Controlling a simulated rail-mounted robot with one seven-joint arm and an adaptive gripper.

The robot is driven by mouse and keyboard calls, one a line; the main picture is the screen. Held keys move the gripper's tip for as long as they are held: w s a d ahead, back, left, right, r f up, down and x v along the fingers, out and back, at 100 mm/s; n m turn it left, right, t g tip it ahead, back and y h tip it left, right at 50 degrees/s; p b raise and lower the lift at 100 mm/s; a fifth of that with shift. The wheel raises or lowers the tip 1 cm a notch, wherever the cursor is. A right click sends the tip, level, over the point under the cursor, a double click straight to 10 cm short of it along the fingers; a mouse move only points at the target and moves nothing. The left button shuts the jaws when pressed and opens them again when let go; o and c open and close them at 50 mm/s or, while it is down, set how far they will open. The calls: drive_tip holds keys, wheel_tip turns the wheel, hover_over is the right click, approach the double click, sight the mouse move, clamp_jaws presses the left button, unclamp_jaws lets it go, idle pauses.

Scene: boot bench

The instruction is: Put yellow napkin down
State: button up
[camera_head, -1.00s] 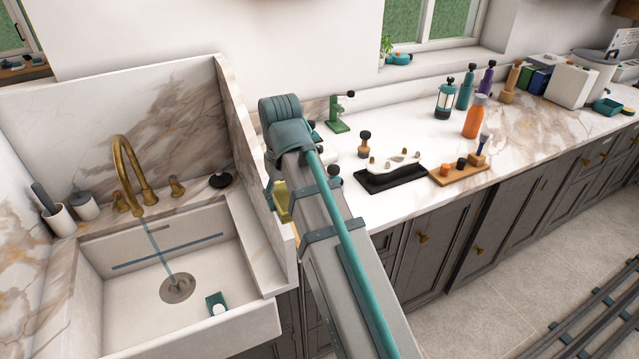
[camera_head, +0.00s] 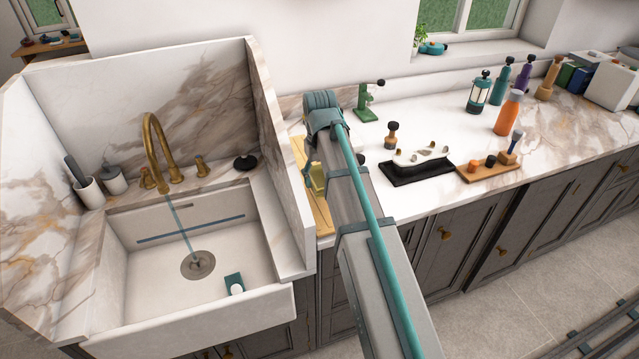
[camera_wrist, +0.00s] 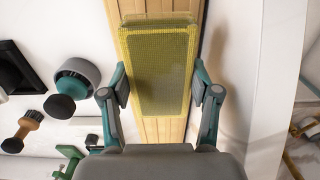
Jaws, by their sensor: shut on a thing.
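The yellow napkin (camera_wrist: 158,72) is a flat, mesh-textured rectangle between the fingers of my gripper (camera_wrist: 160,90) in the wrist view. My gripper is shut on it. In the head view the napkin (camera_head: 317,179) shows as a small yellow piece left of my arm, hanging near a wooden board. The board (camera_head: 322,218) lies on the counter along the right side of the marble divider; in the wrist view the board (camera_wrist: 166,130) is behind the napkin. I cannot tell whether the napkin touches it. My arm hides most of the gripper in the head view.
The sink (camera_head: 150,290) is left of the marble divider (camera_head: 280,150). Right of my arm are a green stand (camera_head: 368,105), a brown-handled tool (camera_head: 391,137), a black tray (camera_head: 420,172) and an orange bottle (camera_head: 508,115). White counter is bare behind the tray.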

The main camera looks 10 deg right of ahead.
sight(320, 172)
drive_tip(key=shift+w+d+f, duration=0.15)
drive_tip(key=shift+w+f, duration=0.6)
drive_tip(key=shift+f, duration=0.1)
drive_tip(key=shift+f+p, duration=0.5)
drive_tip(key=shift+f, duration=1.2)
drive_tip(key=shift+f, duration=0.15)
drive_tip(key=o, duration=1.1)
drive_tip(key=shift+c, duration=0.2)
wheel_tip(320, 172, up, 12)
drive_tip(key=shift+r+b, duration=0.15)
drive_tip(key=shift+b, duration=1.05)
